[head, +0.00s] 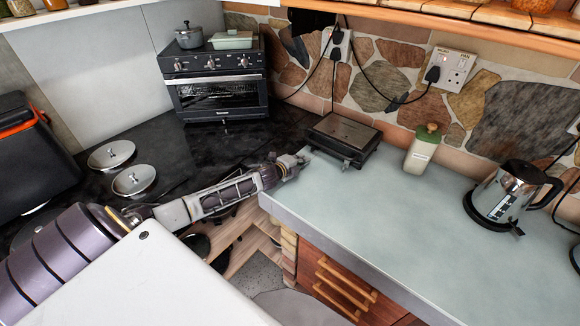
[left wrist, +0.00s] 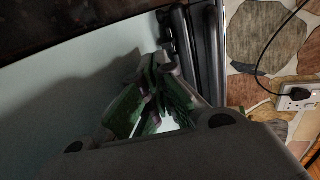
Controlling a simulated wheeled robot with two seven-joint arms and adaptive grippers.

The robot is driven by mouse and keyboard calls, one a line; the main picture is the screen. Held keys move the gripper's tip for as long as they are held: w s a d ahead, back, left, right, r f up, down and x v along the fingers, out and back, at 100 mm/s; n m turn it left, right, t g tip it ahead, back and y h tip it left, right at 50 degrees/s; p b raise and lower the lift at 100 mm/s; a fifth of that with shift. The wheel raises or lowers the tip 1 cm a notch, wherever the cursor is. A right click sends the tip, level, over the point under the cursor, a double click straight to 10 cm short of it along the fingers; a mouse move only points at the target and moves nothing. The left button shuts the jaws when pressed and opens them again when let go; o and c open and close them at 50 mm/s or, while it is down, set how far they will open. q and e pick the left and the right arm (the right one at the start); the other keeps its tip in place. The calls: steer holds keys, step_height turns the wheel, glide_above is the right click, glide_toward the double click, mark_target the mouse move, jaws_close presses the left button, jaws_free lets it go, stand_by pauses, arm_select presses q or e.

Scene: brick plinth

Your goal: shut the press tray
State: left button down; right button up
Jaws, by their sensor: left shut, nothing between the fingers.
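The press (head: 345,134) is a low dark appliance with a flat grey-brown top. It sits at the back left corner of the pale counter, and its lid looks down. I cannot make out its tray or how far out it is. My left gripper (head: 303,158) is shut and empty, just left of the press, close to its near left side. In the left wrist view the shut fingers (left wrist: 155,92) are beside the dark edge of the press (left wrist: 188,52). I cannot tell whether they touch it. My right gripper is not in view.
A green-and-cream bottle (head: 422,149) stands right of the press, and a steel kettle (head: 505,192) farther right. A black oven (head: 216,82) and two pan lids (head: 111,154) are on the dark counter. The pale counter's middle is clear. Cords hang behind the press.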

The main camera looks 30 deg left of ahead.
arm_select(q)
steer(key=shift+b+v, duration=0.35)
steer(key=shift+v, duration=3.75)
steer(key=shift+s, duration=0.15)
